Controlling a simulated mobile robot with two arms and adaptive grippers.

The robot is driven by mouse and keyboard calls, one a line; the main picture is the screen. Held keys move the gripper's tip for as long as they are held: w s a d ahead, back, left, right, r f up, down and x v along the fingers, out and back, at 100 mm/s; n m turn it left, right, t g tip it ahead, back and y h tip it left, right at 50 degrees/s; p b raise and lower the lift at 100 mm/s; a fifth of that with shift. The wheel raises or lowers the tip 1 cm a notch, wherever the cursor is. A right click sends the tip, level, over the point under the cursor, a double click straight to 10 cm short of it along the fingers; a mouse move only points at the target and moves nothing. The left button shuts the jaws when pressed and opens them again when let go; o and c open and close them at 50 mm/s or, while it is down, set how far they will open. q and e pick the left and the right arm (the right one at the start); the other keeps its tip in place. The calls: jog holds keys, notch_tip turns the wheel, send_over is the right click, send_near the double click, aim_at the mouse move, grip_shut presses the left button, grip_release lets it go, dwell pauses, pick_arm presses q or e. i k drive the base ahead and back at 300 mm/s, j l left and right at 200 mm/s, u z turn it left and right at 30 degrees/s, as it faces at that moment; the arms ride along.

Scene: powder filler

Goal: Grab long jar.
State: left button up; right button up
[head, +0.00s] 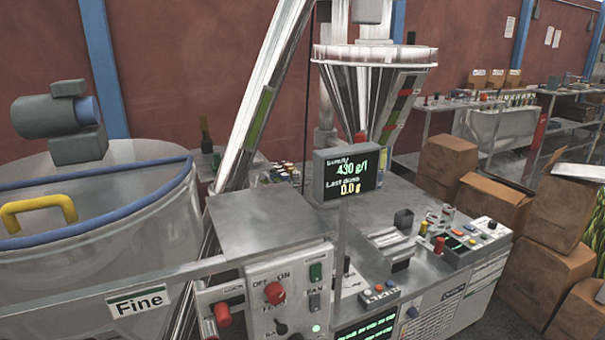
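Neither of my grippers is in the head view. I cannot make out a long jar with certainty. A small clear cup-like item (447,212) stands on the metal top of the filling machine (385,215), but it is too small to tell what it is. Several small jars or bottles (515,100) stand in a row on a far table at the right, too distant to tell their shapes. A dark bottle (206,135) stands behind the large tank at the left.
A large tank (100,270) with a blue rim fills the left. A metal funnel (375,80) hangs over the machine, with a display (348,174) below it. A switch box (290,290) is in front. Cardboard boxes (560,220) are stacked at the right.

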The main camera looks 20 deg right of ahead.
aim_at(445, 222)
jog(key=z, duration=1.7)
